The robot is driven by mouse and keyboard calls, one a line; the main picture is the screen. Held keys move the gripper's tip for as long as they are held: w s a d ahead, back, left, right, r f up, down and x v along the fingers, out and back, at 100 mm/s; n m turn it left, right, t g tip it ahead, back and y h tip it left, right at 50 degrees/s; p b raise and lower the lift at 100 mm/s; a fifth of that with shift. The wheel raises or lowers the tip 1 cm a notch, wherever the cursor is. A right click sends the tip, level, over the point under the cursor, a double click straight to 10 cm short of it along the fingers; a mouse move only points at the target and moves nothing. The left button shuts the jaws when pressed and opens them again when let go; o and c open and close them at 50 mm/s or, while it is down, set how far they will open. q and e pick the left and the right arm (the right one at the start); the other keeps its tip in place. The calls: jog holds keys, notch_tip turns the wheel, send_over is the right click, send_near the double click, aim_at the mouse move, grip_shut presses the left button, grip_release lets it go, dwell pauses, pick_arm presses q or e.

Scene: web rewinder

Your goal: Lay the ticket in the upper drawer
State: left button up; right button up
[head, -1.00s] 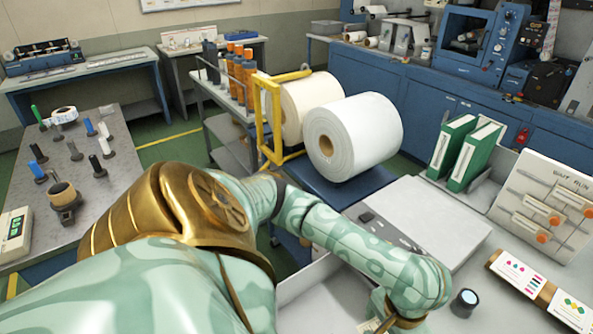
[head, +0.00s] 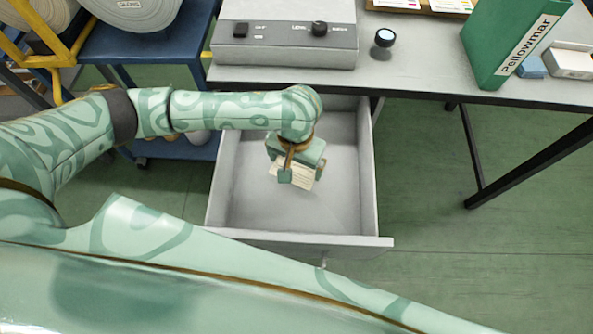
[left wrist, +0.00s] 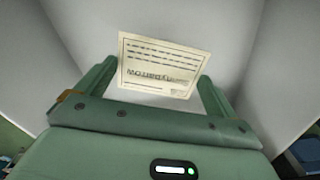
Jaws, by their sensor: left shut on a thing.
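The ticket (head: 298,170) is a small cream card with printed lines. My left gripper (head: 301,178) is shut on it. In the left wrist view the ticket (left wrist: 160,64) spans the gap between the two fingers of my gripper (left wrist: 157,80). The upper drawer (head: 270,215) is pulled out below the table top, grey and empty inside as far as I see. The gripper and the ticket are over the drawer's interior, toward its right side. I cannot tell how high above the drawer floor the ticket is. My right gripper is not in view.
A grey control box (head: 285,38) with knobs stands on the table (head: 420,70) above the drawer. A small round dark-rimmed object (head: 385,38) and a green binder (head: 515,45) are to its right. A blue cart (head: 150,38) stands at left. Green floor lies right of the drawer.

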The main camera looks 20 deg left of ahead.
aim_at(296, 175)
pick_arm(q)
notch_tip(296, 175, down, 7)
jog(key=b, duration=0.4)
jog(key=shift+r, duration=0.15)
jog(key=o, duration=0.6)
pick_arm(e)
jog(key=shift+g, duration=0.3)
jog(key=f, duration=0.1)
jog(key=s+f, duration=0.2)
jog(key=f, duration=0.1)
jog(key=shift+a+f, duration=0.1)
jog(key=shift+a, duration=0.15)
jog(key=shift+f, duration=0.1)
pick_arm(q)
notch_tip(296, 175, up, 12)
jog(key=p, duration=0.9)
jog(key=shift+r, duration=0.1)
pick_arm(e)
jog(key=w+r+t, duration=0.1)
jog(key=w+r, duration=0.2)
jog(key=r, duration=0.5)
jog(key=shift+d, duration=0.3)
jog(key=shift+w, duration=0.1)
